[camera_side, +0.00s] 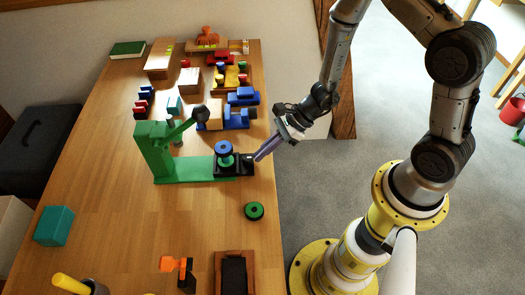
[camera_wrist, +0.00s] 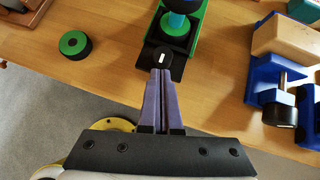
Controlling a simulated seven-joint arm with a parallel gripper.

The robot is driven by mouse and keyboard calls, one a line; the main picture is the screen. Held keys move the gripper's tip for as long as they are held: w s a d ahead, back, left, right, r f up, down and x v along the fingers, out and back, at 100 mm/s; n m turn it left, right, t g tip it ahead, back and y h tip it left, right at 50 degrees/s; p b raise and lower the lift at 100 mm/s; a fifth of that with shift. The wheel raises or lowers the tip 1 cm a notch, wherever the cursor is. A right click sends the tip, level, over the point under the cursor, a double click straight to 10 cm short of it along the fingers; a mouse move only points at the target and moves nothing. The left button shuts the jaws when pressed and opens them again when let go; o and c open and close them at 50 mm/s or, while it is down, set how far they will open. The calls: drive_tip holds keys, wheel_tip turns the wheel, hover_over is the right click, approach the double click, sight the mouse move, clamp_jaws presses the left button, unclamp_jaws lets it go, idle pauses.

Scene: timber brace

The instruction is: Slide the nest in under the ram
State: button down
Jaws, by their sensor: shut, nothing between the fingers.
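The green press (camera_side: 154,150) stands on the table with its long green base (camera_side: 195,168) reaching right. A lever with a dark ball knob (camera_side: 200,113) rises from it. The black nest (camera_side: 246,170) sits at the base's right end, out from the column, and holds a part with a blue top (camera_side: 223,147) and some green.
A green-and-black ring (camera_side: 254,211) lies near the table edge, also left in the wrist view (camera_wrist: 74,45). Blue blocks and a clamp-like piece (camera_wrist: 275,95) stand to the right there. A dark tray (camera_side: 234,258) is at the front.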

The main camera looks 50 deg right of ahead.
sight(234, 158)
drive_tip(key=w+a, duration=0.8)
drive_tip(key=shift+w+a, duration=0.1)
drive_tip(key=shift+w+a+r, duration=0.1)
drive_tip(key=shift+a, duration=0.05)
drive_tip(key=d, duration=0.1)
drive_tip(key=s+d, duration=0.2)
drive_tip(key=d, duration=0.1)
drive_tip(key=v, duration=1)
drive_tip(key=shift+s, duration=0.1)
